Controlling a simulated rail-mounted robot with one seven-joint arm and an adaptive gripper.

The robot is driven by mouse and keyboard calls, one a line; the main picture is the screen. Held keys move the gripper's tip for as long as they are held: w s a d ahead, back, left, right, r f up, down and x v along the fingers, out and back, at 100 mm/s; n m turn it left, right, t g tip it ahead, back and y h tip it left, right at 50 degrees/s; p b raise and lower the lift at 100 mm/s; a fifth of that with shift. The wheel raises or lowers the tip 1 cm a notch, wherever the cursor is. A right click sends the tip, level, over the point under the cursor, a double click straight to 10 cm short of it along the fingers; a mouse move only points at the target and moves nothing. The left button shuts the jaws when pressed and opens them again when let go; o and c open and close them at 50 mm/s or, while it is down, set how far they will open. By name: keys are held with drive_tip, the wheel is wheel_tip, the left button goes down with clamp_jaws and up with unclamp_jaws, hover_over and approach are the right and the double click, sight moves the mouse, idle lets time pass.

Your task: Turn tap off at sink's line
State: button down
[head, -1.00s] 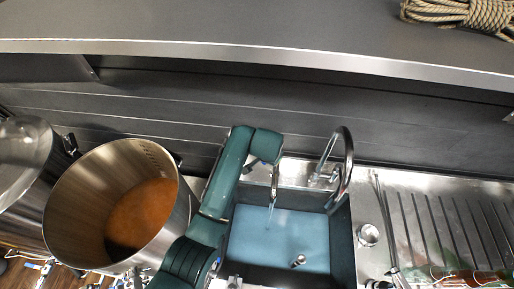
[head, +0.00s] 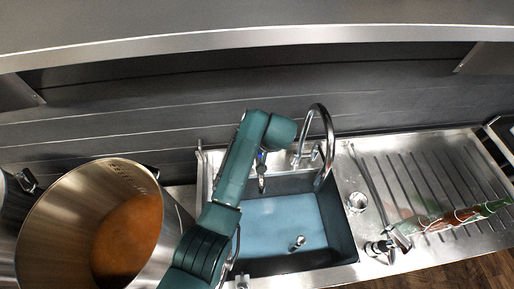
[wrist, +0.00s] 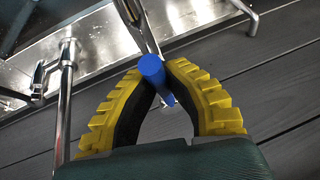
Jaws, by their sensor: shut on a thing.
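The small tap (head: 262,178) stands at the back edge of the sink (head: 345,240), left of a tall curved faucet. Its blue handle (wrist: 153,70) lies between the yellow ridged fingers of my gripper (wrist: 160,74) in the wrist view. The fingers are closed in on the handle, one on each side. In the head view a bit of the blue handle (head: 261,156) shows beside my green arm, and my fingers are mostly hidden. No stream shows below the small tap's spout. Bluish water (head: 285,222) lies in the basin.
The tall curved faucet (head: 329,150) rises close to the right of the tap. A large steel pot (head: 42,225) with brown liquid stands at the left. A shelf (head: 250,40) overhangs the back.

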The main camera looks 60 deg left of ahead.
drive_tip(key=shift+f, duration=0.1)
drive_tip(key=c, duration=1.1)
unclamp_jaws()
drive_tip(key=shift+r, duration=0.2)
drive_tip(key=v, duration=1.2)
drive_tip(key=shift+f, duration=0.1)
